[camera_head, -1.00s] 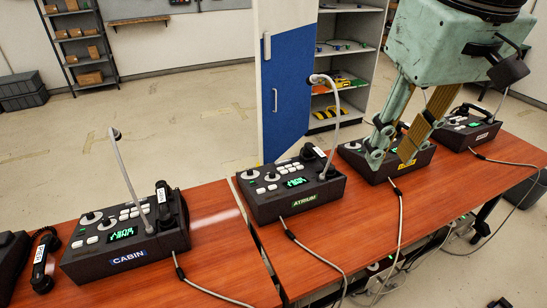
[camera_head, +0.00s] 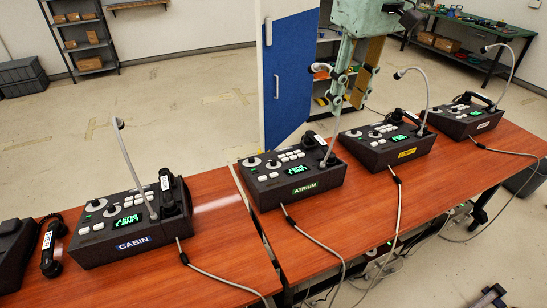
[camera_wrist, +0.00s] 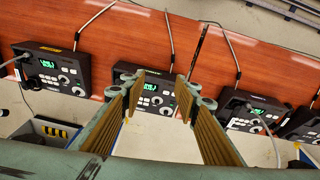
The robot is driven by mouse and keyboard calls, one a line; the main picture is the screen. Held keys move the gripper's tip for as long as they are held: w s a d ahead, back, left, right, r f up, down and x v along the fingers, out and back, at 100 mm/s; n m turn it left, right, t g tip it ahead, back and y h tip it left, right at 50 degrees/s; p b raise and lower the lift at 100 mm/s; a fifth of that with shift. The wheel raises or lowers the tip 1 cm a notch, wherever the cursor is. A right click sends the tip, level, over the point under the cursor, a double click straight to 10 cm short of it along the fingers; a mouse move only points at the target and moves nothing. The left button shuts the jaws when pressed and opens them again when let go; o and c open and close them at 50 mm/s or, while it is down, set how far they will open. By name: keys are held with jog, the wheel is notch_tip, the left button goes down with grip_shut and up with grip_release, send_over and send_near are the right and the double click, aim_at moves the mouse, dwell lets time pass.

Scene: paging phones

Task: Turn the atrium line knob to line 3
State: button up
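The atrium console (camera_head: 291,192) is a black desk phone with a green ATRIUM label, a lit green display and white buttons. Two round knobs with pale dials, the left knob (camera_head: 253,161) and the right knob (camera_head: 274,164), sit on its top. Which line they point to is too small to read. In the wrist view the atrium console (camera_wrist: 127,69) lies in the middle, partly hidden by my fingers. My gripper (camera_head: 346,101) is open and empty, above and behind the atrium console's right side. Its spread fingers also show in the wrist view (camera_wrist: 162,92), with the knobs seen between them.
The cabin console (camera_head: 100,241) stands left, the yellow-labelled console (camera_head: 375,153) right, and another console (camera_head: 465,121) farther right. Upright gooseneck microphones (camera_head: 335,115) and handsets rise from the consoles. Cables hang over the table's (camera_head: 230,262) near edge. A blue cabinet door (camera_head: 287,85) stands behind.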

jog(key=w+a+f+n+p, duration=0.1)
jog(key=w+a+f, duration=0.1)
jog(key=w, duration=0.3)
jog(key=w+a+f+n, duration=0.1)
jog(key=w+a+f, duration=0.1)
jog(key=w, duration=0.2)
jog(key=n+g+p, duration=0.3)
jog(key=n+p, duration=0.1)
jog(key=n, duration=0.2)
send_over(273, 160)
jog(key=w+d, duration=0.1)
jog(key=w, duration=0.1)
notch_tip(273, 160, down, 23)
jog(key=shift+s+f, duration=0.1)
jog(key=shift+f, duration=0.3)
jog(key=shift+f, duration=0.1)
jog(key=shift+s+a+f+b, duration=0.15)
jog(key=shift+s+f, duration=0.2)
jog(key=shift+f, duration=1.9)
jog(key=shift+s+a+f+b, duration=0.1)
jog(key=shift+s+f+b, duration=0.15)
jog(key=shift+f, duration=1.95)
jog(key=shift+s+a+f+b, duration=0.15)
jog(key=shift+s+f, duration=0.25)
jog(key=shift+f, duration=1.85)
jog(key=shift+c, duration=0.7)
jog(key=c, duration=0.7)
